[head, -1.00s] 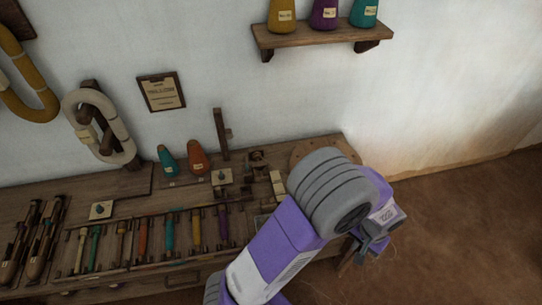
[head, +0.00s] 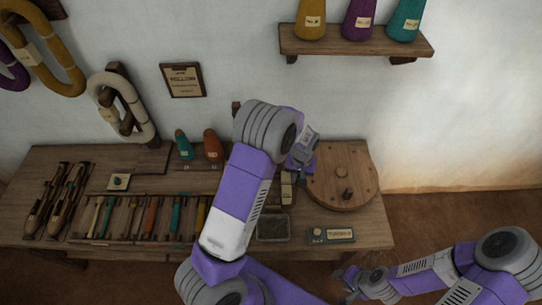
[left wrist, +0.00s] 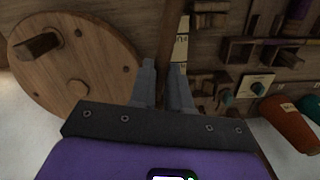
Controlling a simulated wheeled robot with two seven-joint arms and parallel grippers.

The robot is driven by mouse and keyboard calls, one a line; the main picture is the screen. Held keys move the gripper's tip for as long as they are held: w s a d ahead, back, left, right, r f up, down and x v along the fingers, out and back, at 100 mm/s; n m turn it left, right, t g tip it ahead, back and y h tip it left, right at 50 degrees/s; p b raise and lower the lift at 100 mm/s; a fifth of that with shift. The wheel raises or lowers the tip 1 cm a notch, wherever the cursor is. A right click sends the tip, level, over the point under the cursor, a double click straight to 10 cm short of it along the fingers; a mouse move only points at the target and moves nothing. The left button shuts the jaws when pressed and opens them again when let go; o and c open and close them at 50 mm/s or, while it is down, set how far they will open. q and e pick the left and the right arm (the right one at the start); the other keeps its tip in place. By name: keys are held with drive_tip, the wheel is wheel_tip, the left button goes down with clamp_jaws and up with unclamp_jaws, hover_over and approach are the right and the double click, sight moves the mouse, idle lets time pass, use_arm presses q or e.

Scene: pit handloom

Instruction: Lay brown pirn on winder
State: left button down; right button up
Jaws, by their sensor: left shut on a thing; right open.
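My left gripper (head: 303,160) is over the right part of the bench, just left of the round wooden disc (head: 348,196). In the left wrist view its fingers (left wrist: 163,88) are close together on a slim dark brown rod (left wrist: 170,45), which looks like the brown pirn; its lower end is hidden. Brown wooden blocks, which may be the winder (left wrist: 212,85), lie right of the fingers there; my arm hides this spot in the head view. My right gripper (head: 346,283) is open and empty, low in front of the bench.
A rack (head: 150,215) of several coloured pirns lies left of my arm. Teal (head: 184,146) and orange (head: 213,146) cones stand behind it. A grey tray (head: 272,228) and a labelled box (head: 331,235) lie at the front right. A shelf (head: 355,42) with cones hangs above.

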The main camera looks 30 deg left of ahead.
use_arm(q)
drive_tip(key=w+a+f+n+p, duration=0.1)
drive_tip(key=a+f+n+p, duration=0.15)
drive_tip(key=a, duration=0.85)
use_arm(e)
wheel_tip(320, 180, up, 4)
drive_tip(key=r, duration=0.1)
use_arm(q)
drive_tip(key=shift+n, duration=0.25)
drive_tip(key=shift+w+a+f+b, duration=0.1)
drive_tip(key=shift+f+b, duration=1.4)
drive_tip(key=shift+f, duration=0.7)
drive_tip(key=shift+w+a+f+b, duration=0.1)
drive_tip(key=shift+f+b, duration=1.4)
drive_tip(key=shift+f, duration=0.7)
use_arm(e)
wheel_tip(320, 180, down, 7)
use_arm(q)
drive_tip(key=c, duration=1)
unclamp_jaws()
drive_tip(key=shift+o, duration=0.3)
drive_tip(key=shift+o, duration=1.3)
use_arm(e)
drive_tip(key=shift+f, duration=0.1)
use_arm(q)
drive_tip(key=shift+r, duration=0.1)
